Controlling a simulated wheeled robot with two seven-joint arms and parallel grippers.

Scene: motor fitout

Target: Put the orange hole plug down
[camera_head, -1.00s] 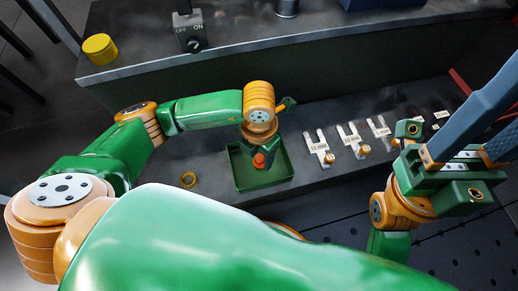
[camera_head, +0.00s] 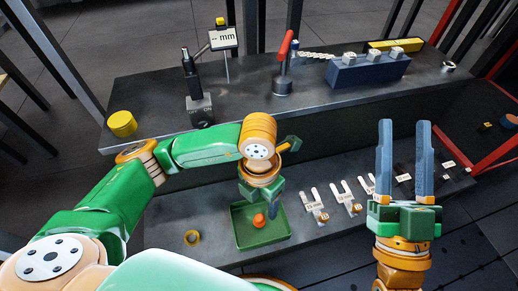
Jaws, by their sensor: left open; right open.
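The orange hole plug (camera_head: 259,220) is in the green tray (camera_head: 247,242) on the lower shelf. My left gripper (camera_head: 262,204) hangs over the back of the tray, open, close above and behind the plug. Its wrist and orange joint partly hide its jaws. I cannot tell whether a finger touches the plug. My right gripper (camera_head: 405,155) is open and empty, its two long blue fingers pointing up, to the right of the tray.
Several labelled white forked holders (camera_head: 316,206) stand right of the tray. The upper bench carries a yellow cylinder (camera_head: 122,123), a switch box (camera_head: 200,110), a red-handled tool (camera_head: 284,75) and a blue block (camera_head: 368,72).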

